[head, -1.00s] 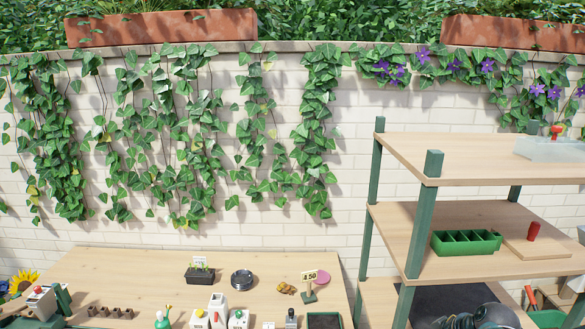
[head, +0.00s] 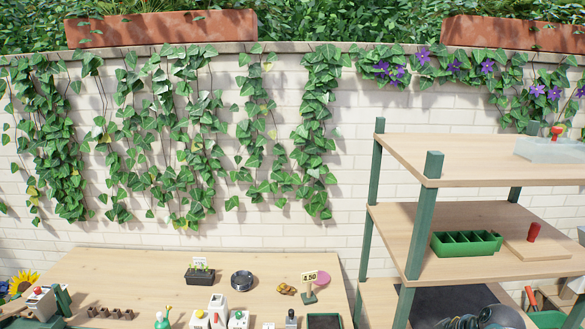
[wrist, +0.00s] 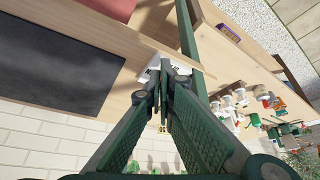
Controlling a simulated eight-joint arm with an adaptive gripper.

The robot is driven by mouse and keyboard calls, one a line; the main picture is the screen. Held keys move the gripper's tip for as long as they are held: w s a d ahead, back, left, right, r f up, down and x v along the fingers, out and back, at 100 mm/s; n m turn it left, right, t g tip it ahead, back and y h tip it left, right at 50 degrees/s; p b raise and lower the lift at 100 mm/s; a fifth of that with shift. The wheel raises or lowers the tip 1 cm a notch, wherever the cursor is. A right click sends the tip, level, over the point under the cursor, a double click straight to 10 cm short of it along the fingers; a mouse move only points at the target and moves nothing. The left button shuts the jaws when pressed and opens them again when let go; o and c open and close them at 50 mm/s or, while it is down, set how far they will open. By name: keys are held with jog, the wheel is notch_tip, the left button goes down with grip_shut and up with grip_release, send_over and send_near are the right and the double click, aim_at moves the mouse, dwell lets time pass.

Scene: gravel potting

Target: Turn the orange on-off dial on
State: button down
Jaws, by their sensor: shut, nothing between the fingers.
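I cannot make out an orange on-off dial for certain in either view. In the head view, a white device (head: 218,304) with a small red or orange part stands at the front of the wooden table, too small to read. My gripper (wrist: 163,72) shows in the wrist view with its two dark green fingers together at the tips and nothing between them. A white printed card or label (wrist: 177,68) shows just past the fingertips; I cannot tell whether they touch it. My gripper's fingers are not visible in the head view.
The wooden table (head: 130,268) holds several small pots and bottles, with bare wood at its back left. A green-posted shelf (head: 462,158) stands at the right, carrying a green divided tray (head: 466,243). A dark mat (wrist: 50,70) fills the left of the wrist view.

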jog(key=shift+r+p, duration=1.75)
jog(key=shift+r, duration=1.05)
jog(key=shift+s+a+r+p, duration=0.2)
jog(key=shift+a+r+p, duration=0.3)
jog(key=shift+p, duration=0.7)
jog(key=shift+f, duration=0.2)
jog(key=shift+f+b, duration=2.8)
jog(key=shift+f, duration=0.5)
jog(key=shift+w, duration=0.3)
jog(key=shift+w+d+b, duration=0.1)
jog(key=shift+b, duration=0.75)
jog(key=shift+d, duration=0.1)
